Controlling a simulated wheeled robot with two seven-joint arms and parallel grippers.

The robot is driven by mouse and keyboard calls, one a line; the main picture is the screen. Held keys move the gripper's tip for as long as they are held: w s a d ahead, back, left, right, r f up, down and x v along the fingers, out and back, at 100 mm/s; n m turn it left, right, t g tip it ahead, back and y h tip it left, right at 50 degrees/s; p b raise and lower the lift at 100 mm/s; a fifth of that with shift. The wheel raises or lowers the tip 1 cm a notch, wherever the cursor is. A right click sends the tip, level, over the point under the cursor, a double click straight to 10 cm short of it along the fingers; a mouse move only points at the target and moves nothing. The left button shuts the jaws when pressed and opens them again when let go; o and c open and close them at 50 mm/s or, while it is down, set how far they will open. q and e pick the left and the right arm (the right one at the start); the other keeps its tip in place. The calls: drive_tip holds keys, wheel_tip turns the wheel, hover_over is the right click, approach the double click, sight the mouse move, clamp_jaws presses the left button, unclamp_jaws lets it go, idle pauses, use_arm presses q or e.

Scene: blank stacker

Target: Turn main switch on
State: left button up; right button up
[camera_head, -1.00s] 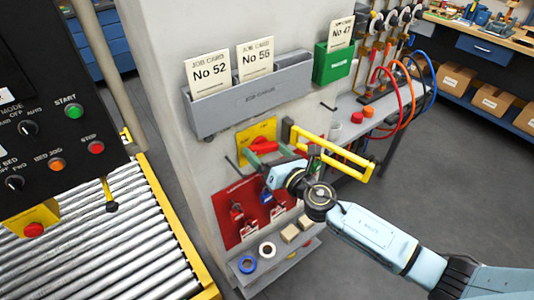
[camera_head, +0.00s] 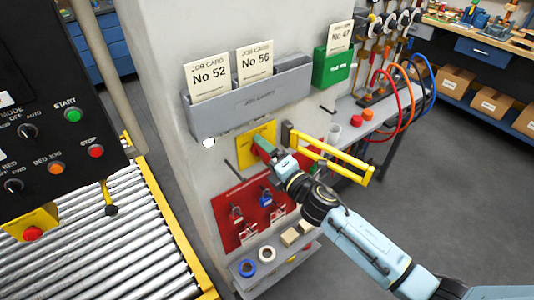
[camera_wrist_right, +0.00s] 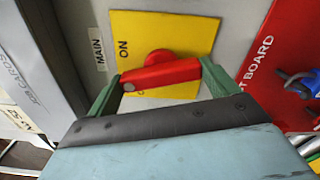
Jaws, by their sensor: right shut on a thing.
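The main switch has a yellow plate (camera_head: 246,137) on the grey cabinet wall, below the card rack. In the right wrist view the plate (camera_wrist_right: 190,32) bears the word ON, and a MAIN label (camera_wrist_right: 97,48) sits beside it. My right gripper (camera_head: 262,150) is at the switch. In the wrist view its green fingers (camera_wrist_right: 160,76) are shut on the red switch handle (camera_wrist_right: 165,72), one at each side. In the head view the gripper hides most of the handle. My left gripper is not in view.
A yellow guard bar (camera_head: 335,155) juts out just right of the switch. A red lockout board (camera_head: 232,218) hangs below, and a grey card rack (camera_head: 250,101) is above. A control panel (camera_head: 60,130) and roller conveyor (camera_head: 95,255) are at the left.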

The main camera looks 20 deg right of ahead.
drive_tip(key=shift+m+p, duration=0.3)
drive_tip(key=shift+m, duration=1.3)
drive_tip(key=o, duration=0.8)
drive_tip(key=b+v, duration=0.1)
drive_tip(key=v, duration=1.2)
drive_tip(key=shift+s, duration=0.2)
drive_tip(key=shift+d, duration=0.1)
